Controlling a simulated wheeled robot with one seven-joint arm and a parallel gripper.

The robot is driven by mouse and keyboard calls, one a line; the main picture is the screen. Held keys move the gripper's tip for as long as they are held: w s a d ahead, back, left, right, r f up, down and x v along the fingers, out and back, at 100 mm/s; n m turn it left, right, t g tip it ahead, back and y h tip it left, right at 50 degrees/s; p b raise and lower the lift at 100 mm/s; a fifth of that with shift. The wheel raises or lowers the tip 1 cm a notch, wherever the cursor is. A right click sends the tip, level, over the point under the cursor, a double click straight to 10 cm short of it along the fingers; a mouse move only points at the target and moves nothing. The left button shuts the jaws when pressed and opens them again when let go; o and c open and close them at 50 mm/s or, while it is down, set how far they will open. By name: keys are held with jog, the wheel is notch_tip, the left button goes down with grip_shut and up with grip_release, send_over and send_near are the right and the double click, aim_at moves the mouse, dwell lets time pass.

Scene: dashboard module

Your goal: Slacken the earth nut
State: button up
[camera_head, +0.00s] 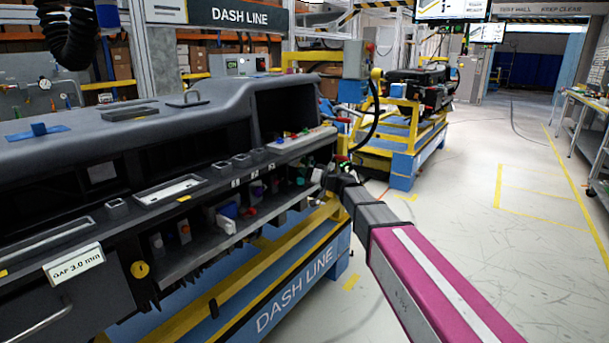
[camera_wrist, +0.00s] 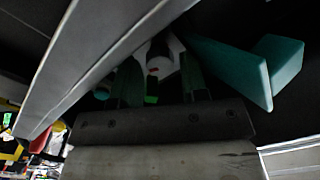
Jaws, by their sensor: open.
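My gripper (camera_wrist: 160,76) is open in the wrist view, its dark green-tinted fingers pointing up the picture under the dashboard. A pale grey-white part (camera_wrist: 162,58) with a small red mark shows between and beyond the fingers. A small bright green part (camera_wrist: 152,92) also shows between them. I cannot tell whether either is the earth nut, or whether the fingers touch anything. In the head view, my arm reaches to the right end of the dashboard module (camera_head: 215,100); the fingers are too small and hidden there to make out.
A teal angled bracket (camera_wrist: 240,68) stands close right of the fingers. A grey ledge (camera_wrist: 85,55) crosses close on the left. Several coloured connectors line the module's lower shelf (camera_head: 200,262). A yellow and blue stand (camera_head: 300,270) carries the module. The floor at right is clear.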

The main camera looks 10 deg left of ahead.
jog(key=v, duration=1)
jog(key=shift+d, duration=0.35)
jog(key=shift+s, duration=0.2)
jog(key=s+d+f+m+g+h, duration=0.2)
jog(key=s+d+f+h, duration=0.3)
jog(key=d+f, duration=0.4)
jog(key=s+d+f+m+g+h, duration=0.1)
jog(key=s+d+f+g+h, duration=0.1)
jog(key=s+d+f+h, duration=0.65)
jog(key=s+d+f+m+g+h, duration=0.1)
jog(key=s+d+f+m, duration=0.1)
jog(key=d+f, duration=0.3)
jog(key=s+d+f+m+g+h, duration=0.1)
jog(key=s+d+f, duration=0.3)
jog(key=d, duration=0.7)
notch_tip(320, 180, down, 2)
jog(key=shift+s+d+f+m+g+h, duration=0.2)
jog(key=shift+s+m+g+h, duration=0.15)
jog(key=shift+m+h, duration=0.5)
jog(key=shift+a, duration=0.15)
